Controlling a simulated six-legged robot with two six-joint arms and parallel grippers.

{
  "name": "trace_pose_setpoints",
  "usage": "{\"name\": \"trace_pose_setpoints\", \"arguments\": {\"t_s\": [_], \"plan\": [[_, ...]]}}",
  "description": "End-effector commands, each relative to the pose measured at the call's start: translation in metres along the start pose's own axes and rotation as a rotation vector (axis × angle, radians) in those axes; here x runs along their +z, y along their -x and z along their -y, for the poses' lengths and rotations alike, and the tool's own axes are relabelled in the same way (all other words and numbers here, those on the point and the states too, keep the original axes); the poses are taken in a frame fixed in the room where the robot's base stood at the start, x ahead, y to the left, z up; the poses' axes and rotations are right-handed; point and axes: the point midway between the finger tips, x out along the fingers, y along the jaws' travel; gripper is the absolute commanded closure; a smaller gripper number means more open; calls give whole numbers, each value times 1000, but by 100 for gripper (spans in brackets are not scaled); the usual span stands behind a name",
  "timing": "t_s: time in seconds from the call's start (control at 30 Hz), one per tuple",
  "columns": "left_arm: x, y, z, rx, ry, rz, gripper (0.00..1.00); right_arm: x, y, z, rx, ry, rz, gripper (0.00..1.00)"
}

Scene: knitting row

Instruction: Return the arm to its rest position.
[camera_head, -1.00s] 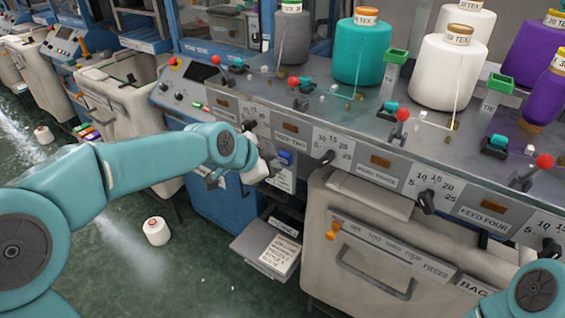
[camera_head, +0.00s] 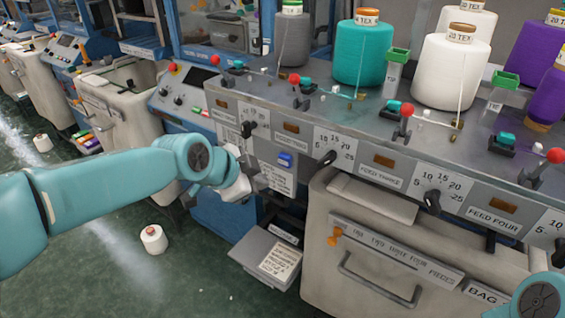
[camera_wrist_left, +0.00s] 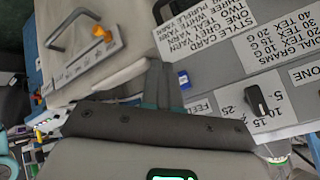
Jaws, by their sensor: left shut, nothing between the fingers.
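My left arm (camera_head: 105,188) comes in from the left, with its wrist in front of the machine's control panel. My left gripper (camera_head: 240,184) is pale and partly hidden behind the wrist in the head view. It also shows in the left wrist view (camera_wrist_left: 159,84), with its dark fingers together and nothing between them. A link of my right arm (camera_head: 538,300) shows at the bottom right corner. The right gripper is out of view.
The grey panel (camera_head: 300,150) carries dials, labels and red-knobbed levers. Thread cones, including a teal one (camera_head: 362,52), stand on top. A beige bin (camera_head: 385,240) and grey box (camera_head: 268,255) are below.

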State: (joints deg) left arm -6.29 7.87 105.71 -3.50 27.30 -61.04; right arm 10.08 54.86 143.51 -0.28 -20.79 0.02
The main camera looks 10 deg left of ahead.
Motion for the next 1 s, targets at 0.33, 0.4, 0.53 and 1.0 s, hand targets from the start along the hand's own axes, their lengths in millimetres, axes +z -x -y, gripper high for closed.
{"name": "trace_pose_setpoints", "arguments": {"t_s": [0.33,0.4,0.53,1.0], "plan": [[17,-29,-18,40,77,29,100,0,0,0,0,0,0,57],[38,-60,-41,82,176,65,100,0,0,0,0,0,0,57],[95,-122,-110,171,439,167,100,0,0,0,0,0,0,57],[241,-155,-367,304,1282,599,100,0,0,0,0,0,0,57]]}}
